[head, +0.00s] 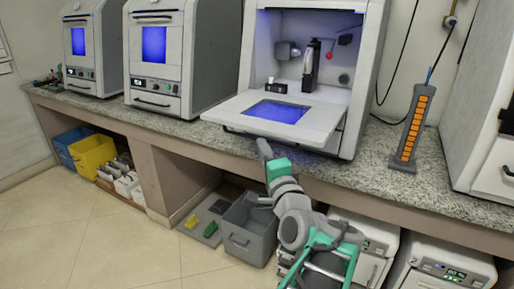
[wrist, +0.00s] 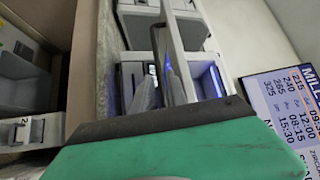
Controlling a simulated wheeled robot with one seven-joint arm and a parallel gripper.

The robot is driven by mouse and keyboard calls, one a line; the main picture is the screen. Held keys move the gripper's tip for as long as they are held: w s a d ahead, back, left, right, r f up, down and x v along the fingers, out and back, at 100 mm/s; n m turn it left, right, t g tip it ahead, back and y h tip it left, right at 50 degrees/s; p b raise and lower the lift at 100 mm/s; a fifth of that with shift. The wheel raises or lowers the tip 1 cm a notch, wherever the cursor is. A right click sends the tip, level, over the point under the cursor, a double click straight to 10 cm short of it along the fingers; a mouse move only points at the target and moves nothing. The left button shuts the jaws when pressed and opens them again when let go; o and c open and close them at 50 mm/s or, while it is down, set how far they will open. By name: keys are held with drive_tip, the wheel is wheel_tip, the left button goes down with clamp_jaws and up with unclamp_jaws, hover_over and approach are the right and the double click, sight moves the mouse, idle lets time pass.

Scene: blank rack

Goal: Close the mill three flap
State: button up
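The open mill (head: 365,60) stands on the counter right of two closed mills. I take it to be mill three, though no number is readable on it. Its flap (head: 325,118) is folded down and lies roughly level, with a blue window in it. My gripper (head: 264,148) is just below and in front of the flap's front edge. Whether it touches the flap is unclear. In the wrist view, a narrow grey finger shape (wrist: 148,95) is close beside what looks like the flap's edge (wrist: 178,65). The finger opening cannot be made out.
Two closed mills (head: 155,60) (head: 82,50) stand to the left. An orange-slotted strip (head: 411,130) stands on the counter (head: 380,150) to the right. A grey crate (head: 248,230) is below the counter. A "MILL" display (wrist: 280,110) shows in the wrist view.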

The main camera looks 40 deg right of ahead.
drive_tip(key=x, duration=0.6)
drive_tip(key=shift+c, duration=0.6)
clamp_jaws()
idle(0.6)
